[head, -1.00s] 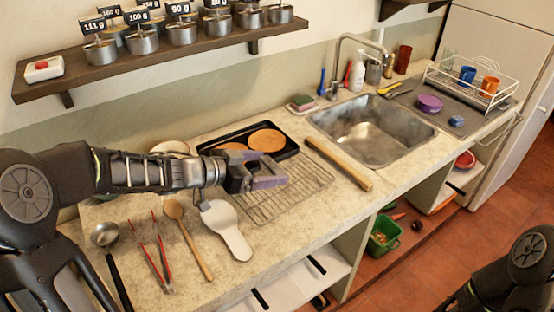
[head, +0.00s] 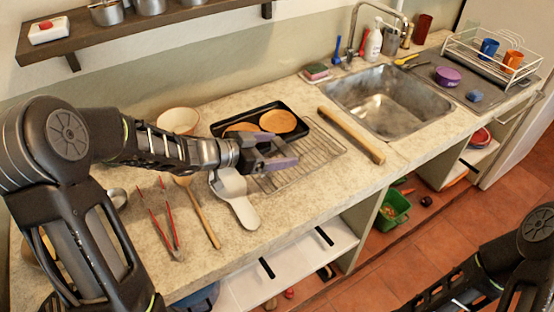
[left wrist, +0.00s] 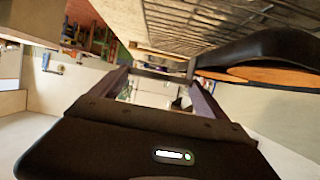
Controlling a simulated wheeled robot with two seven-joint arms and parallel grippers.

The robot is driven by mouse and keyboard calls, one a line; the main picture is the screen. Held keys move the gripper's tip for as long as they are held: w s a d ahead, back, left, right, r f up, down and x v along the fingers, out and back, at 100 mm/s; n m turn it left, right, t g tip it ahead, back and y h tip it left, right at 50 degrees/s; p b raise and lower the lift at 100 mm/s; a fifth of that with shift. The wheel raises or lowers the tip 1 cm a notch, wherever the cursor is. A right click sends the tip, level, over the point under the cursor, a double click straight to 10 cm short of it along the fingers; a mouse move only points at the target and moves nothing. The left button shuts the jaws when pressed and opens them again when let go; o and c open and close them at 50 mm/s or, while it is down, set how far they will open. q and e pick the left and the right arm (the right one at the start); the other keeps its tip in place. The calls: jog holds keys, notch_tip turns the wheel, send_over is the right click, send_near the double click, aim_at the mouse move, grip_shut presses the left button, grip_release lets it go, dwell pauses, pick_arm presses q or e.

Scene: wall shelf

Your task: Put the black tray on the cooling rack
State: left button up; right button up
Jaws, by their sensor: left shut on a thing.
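The black tray (head: 301,139) carries two round tan pieces and is at the back of the counter, over or beside the far edge of the wire cooling rack (head: 312,160). My left gripper (head: 283,158) is at the tray's near left side, over the left part of the rack, shut on the tray's rim. In the left wrist view the tray (left wrist: 240,50) meets the fingertips (left wrist: 160,73), and the rack (left wrist: 205,25) shows beyond. I cannot tell whether the tray touches the rack. My right arm shows at the lower right, its gripper out of view.
A rolling pin (head: 352,136) lies right of the rack, before the sink (head: 388,102). A white spatula (head: 236,200), a wooden spoon (head: 203,215) and red tongs (head: 166,222) lie to the left. A white bowl (head: 178,121) stands behind my left arm.

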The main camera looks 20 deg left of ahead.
pick_arm(q)
jog(key=shift+r, duration=0.1)
jog(key=shift+f, duration=1.9)
jog(key=o, duration=1.8)
jog(key=shift+f+b, duration=0.1)
jog(key=shift+b, duration=0.2)
jog(key=shift+r, duration=0.2)
jog(key=v, duration=1.2)
jog(key=shift+f+p, duration=0.15)
jog(key=shift+p, duration=0.15)
jog(key=shift+s, duration=0.15)
